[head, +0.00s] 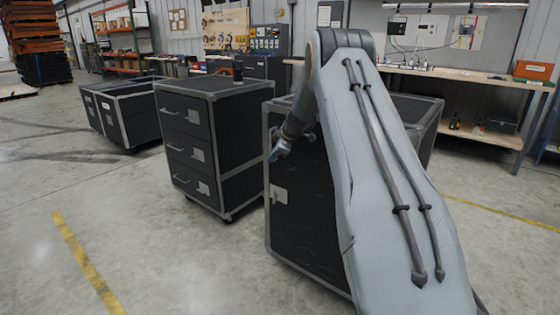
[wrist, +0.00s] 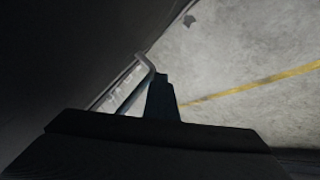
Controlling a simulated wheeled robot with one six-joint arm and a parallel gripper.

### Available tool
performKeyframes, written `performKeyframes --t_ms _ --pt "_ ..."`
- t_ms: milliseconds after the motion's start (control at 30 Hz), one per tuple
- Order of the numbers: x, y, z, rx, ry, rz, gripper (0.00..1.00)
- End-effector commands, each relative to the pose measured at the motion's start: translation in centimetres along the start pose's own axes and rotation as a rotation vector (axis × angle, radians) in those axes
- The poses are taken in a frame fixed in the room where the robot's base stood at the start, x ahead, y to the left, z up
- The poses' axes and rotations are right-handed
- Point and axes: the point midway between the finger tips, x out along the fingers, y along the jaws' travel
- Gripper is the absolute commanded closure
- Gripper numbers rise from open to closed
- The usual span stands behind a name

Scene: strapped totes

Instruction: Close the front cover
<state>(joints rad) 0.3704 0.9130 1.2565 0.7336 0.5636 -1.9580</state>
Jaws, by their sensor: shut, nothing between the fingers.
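A large black case with grey metal edging (head: 310,215) stands right of centre in the head view. Its dark front panel, which appears to be the front cover, carries a pale latch plate (head: 279,194) near its left edge. My arm hides much of the case, and I cannot tell how far the cover stands open. My gripper (head: 273,156) is at the upper left edge of this panel. In the wrist view the shut fingers of my gripper (wrist: 162,98) are beside a bent grey bar (wrist: 138,88) on a dark surface. I cannot tell whether they touch.
A black drawer case (head: 195,150) on casters stands just left, with a dark cup-like object (head: 238,71) on top. Lower black cases (head: 128,120) stand farther left. A workbench (head: 470,75) runs along the back right. The concrete floor (head: 150,250) in front is clear.

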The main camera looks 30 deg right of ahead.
Motion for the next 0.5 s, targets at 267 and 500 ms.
performKeyframes --t_ms 267,500 --pt "-0.09 1.03 0.04 -0.004 -0.006 0.027 1.00" --pt "-0.44 0.50 -0.05 -0.001 -0.005 0.026 1.00"
